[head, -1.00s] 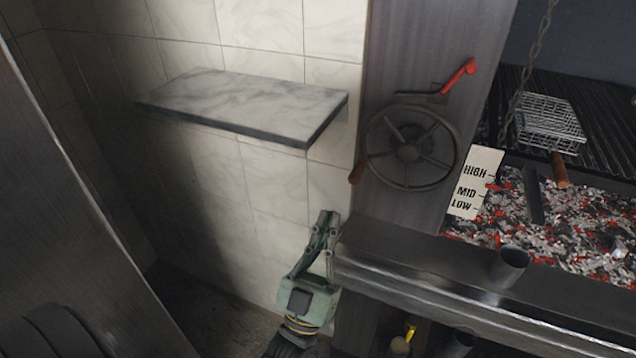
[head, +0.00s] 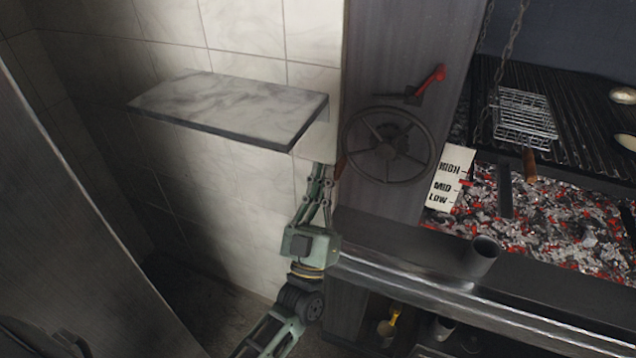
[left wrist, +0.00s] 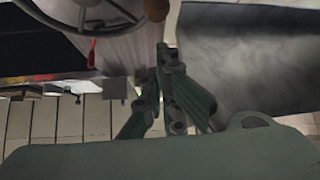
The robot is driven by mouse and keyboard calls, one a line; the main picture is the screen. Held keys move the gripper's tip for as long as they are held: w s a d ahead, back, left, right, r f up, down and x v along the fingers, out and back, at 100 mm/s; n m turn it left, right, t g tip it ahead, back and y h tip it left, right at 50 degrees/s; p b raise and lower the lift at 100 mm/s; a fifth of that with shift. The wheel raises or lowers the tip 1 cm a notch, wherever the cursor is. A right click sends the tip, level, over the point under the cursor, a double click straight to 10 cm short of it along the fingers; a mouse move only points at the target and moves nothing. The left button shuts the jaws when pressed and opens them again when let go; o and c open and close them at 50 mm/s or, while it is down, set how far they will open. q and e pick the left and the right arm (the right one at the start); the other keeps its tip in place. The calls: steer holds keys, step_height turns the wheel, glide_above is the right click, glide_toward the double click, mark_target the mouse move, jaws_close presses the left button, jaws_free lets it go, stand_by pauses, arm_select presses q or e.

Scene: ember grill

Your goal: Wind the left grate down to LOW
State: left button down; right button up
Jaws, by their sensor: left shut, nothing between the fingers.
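The dark handwheel (head: 388,145) is mounted on the grill's grey post, with a brown crank knob (head: 340,166) at its lower left. A red-handled lever (head: 432,80) sits above the wheel. A white scale plate (head: 450,178) right of the wheel reads HIGH, MID, LOW; I cannot make out a clear pointer. My left gripper (head: 322,172) points up, shut and empty, just left of the knob. In the left wrist view the shut fingertips (left wrist: 166,50) are just below the knob (left wrist: 156,9), and part of the wheel (left wrist: 90,14) shows at the top. My right gripper is out of view.
A marble shelf (head: 235,108) juts from the tiled wall left of my gripper. A steel front ledge (head: 400,262) with a metal cup (head: 481,257) runs below the wheel. Glowing coals (head: 540,220) lie under the black grate (head: 590,130), where a wire basket (head: 523,118) rests.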

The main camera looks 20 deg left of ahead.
arm_select(q)
steer(key=shift+w+d+f, duration=0.1)
steer(key=shift+w+f, duration=0.1)
steer(key=shift+f, duration=0.25)
steer(key=shift+w+d+f, duration=0.1)
steer(key=shift+w+f, duration=0.1)
steer(key=shift+f, duration=0.25)
steer(key=shift+f+n+y+b, duration=0.3)
steer(key=shift+n+y, duration=0.6)
steer(key=shift+f+n+g+y, duration=0.25)
steer(key=shift+n+g+y, duration=0.05)
steer(key=shift+n+y, duration=0.4)
